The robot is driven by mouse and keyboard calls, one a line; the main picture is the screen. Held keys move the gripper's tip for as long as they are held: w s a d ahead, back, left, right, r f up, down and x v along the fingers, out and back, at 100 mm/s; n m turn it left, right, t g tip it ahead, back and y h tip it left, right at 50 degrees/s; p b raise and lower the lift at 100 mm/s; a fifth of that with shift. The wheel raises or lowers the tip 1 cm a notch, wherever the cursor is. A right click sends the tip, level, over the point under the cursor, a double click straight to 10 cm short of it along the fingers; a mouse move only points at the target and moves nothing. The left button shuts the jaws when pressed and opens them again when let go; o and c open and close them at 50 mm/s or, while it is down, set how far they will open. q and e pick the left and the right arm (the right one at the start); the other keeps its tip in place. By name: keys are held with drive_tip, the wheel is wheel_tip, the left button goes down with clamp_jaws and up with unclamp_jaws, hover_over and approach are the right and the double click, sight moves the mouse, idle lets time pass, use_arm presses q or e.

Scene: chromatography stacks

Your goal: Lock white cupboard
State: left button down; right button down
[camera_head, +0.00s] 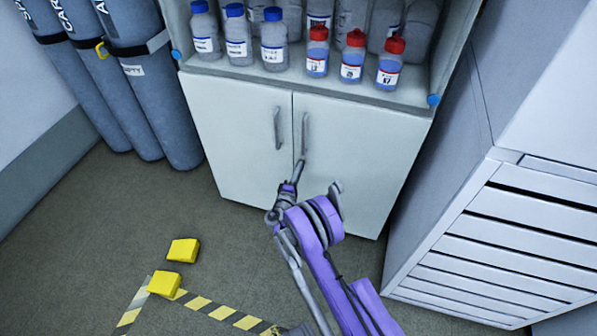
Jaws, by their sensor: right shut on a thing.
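The white cupboard (235,150) stands ahead with both lower doors closed and a thin seam between them. The left door has a grey vertical handle (278,128), and the right door (365,150) has a matching handle (305,130). My right gripper (299,166) reaches up to the doors beside the seam, at the lower end of the right handle. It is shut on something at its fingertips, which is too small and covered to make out. No lock or key can be told apart there. My left gripper is not in view.
Bottles with blue caps (238,35) and red caps (352,60) stand on the open shelf above the doors. Gas cylinders (150,85) stand at the left. A slatted white cabinet (500,250) is at the right. Yellow blocks (183,250) and striped tape (200,304) lie on the floor.

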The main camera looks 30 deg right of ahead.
drive_tip(key=shift+m, duration=0.5)
drive_tip(key=c, duration=0.9)
unclamp_jaws()
drive_tip(key=p+v, duration=0.1)
drive_tip(key=v, duration=0.9)
drive_tip(key=shift+s+a, duration=0.25)
drive_tip(key=shift+a, duration=0.05)
drive_tip(key=shift+r, duration=0.1)
